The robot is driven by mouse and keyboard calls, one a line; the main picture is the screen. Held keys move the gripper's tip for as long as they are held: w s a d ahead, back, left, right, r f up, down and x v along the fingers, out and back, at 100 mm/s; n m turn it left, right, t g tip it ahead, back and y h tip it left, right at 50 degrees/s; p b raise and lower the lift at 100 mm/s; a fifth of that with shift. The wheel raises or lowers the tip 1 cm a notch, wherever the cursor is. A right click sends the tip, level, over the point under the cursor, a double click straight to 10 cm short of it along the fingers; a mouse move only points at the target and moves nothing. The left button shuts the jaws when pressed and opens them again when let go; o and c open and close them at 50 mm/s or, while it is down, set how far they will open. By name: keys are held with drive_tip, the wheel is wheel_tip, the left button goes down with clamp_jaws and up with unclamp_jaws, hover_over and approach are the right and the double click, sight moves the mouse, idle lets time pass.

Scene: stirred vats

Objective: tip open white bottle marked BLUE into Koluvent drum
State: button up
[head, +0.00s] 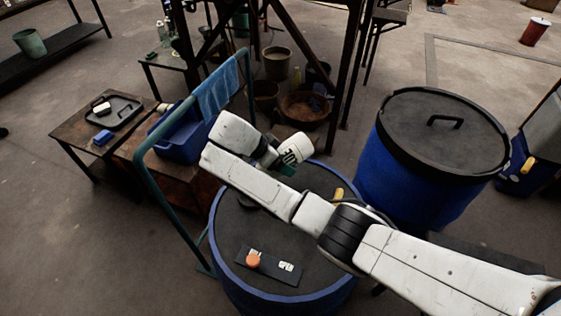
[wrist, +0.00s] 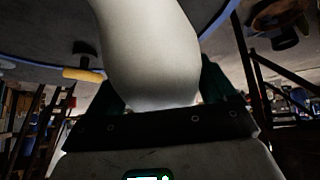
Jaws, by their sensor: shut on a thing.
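A white bottle (head: 297,148) with partly readable dark lettering ending in "UE" is held tilted above the near blue drum (head: 226,278). My gripper (head: 279,163) is shut on it. In the wrist view the pale bottle body (wrist: 150,45) fills the middle, between the dark green fingers of my gripper (wrist: 160,88). The bottle's mouth cannot be made out, and no liquid shows. The near drum has a dark grey top, partly hidden by my arm. I cannot read the name Koluvent on any drum.
A dark plate (head: 268,267) with an orange cap (head: 253,261) and a white label lies on the near drum's top. A second blue drum (head: 430,150) with a black handled lid stands right. A green rail (head: 172,196) with a blue cloth (head: 216,92) stands left.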

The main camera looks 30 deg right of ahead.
drive_tip(key=shift+a+r+h+b, duration=0.55)
drive_tip(key=shift+r+h, duration=0.2)
drive_tip(key=shift+h, duration=0.35)
drive_tip(key=shift+a, duration=0.15)
idle(1.3)
